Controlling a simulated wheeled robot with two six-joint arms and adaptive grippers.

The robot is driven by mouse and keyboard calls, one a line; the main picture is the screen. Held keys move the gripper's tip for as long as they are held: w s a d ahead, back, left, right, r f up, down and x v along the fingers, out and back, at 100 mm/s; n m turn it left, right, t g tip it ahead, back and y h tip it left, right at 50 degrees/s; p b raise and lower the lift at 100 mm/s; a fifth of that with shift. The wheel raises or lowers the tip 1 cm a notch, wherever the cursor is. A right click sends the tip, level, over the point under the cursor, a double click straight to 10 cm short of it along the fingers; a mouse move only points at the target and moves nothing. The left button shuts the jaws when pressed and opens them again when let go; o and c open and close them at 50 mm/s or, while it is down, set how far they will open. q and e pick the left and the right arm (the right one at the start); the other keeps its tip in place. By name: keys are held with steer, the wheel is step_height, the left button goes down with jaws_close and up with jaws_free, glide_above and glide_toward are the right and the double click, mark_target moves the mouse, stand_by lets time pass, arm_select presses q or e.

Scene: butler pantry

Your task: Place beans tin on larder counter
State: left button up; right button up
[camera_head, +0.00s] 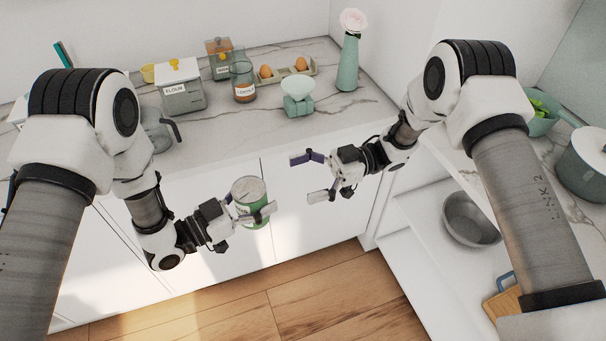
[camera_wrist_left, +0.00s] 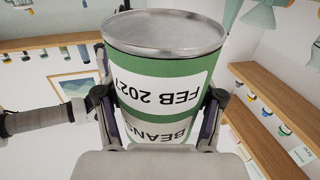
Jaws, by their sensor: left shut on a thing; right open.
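The beans tin (camera_head: 250,199) is green with a white label and a metal end. In the left wrist view the tin (camera_wrist_left: 165,70) fills the middle, and its label reads "BEANS" and "FEB 2027" upside down. My left gripper (camera_head: 252,212) is shut on the tin and holds it in the air in front of the cabinet doors. My right gripper (camera_head: 312,176) is open and empty, to the right of the tin and apart from it. The marble counter (camera_head: 215,127) runs along the back wall, beyond both grippers.
On the counter stand a flour canister (camera_head: 181,88), a glass jar (camera_head: 243,82), an egg tray (camera_head: 290,72), a mint scale (camera_head: 298,100) and a vase (camera_head: 348,65). Counter front is mostly clear.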

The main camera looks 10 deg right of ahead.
mark_target(245, 191)
steer(key=x, duration=1.2)
steer(key=shift+r, duration=0.3)
steer(key=c, duration=1.6)
arm_select(q)
steer(key=o, duration=1.6)
arm_select(e)
steer(key=shift+c, duration=0.3)
arm_select(q)
steer(key=shift+o, duration=0.2)
steer(key=shift+a, duration=0.1)
